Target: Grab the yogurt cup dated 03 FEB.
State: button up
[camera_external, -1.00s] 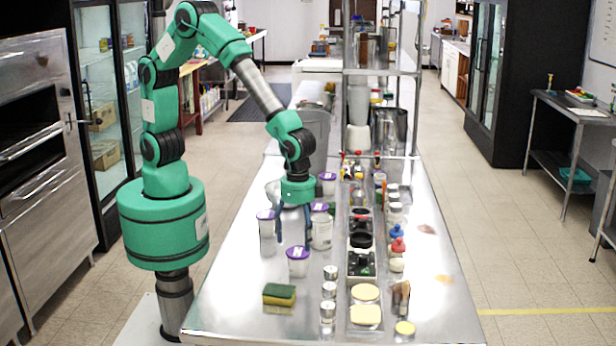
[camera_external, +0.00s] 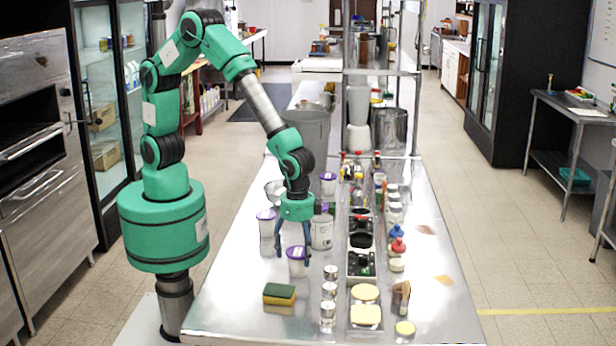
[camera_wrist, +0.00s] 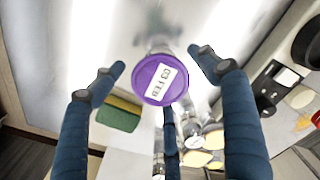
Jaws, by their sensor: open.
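A white yogurt cup with a purple lid (camera_external: 297,268) stands upright on the steel counter, nearest the camera of its group. In the wrist view its purple lid (camera_wrist: 158,82) carries a white label; "FEB" is readable, the digits are unclear. My gripper (camera_external: 296,247) is over this cup, fingers pointing down. In the wrist view my gripper (camera_wrist: 161,76) is open, its three blue fingers spread around the lid with gaps. Other purple-lidded cups stand behind: one to the left (camera_external: 266,228), one to the right (camera_external: 321,232), one farther back (camera_external: 328,181). Their dates are not readable.
A green-yellow sponge (camera_external: 279,294) lies in front of the cup. Small metal tins (camera_external: 329,290) stand close on the right. Beyond them is a row of trays with black containers (camera_external: 361,240) and pale round items. The counter's left front is bare.

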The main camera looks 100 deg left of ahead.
jog(key=shift+f, duration=0.65)
jog(key=c, duration=1.3)
jog(key=shift+r, duration=0.15)
jog(key=shift+r, duration=0.5)
jog(key=shift+s+a+r+p, duration=0.1)
jog(key=shift+s+r+p, duration=0.1)
jog(key=shift+r, duration=0.45)
jog(key=shift+s+a+r+p, duration=0.1)
jog(key=shift+s+r+p, duration=0.1)
jog(key=shift+r, duration=0.4)
jog(key=s+a+r+p, duration=0.1)
jog(key=s+a, duration=0.6)
jog(key=s, duration=0.6)
jog(key=shift+a+r, duration=0.15)
jog(key=shift+s, duration=0.1)
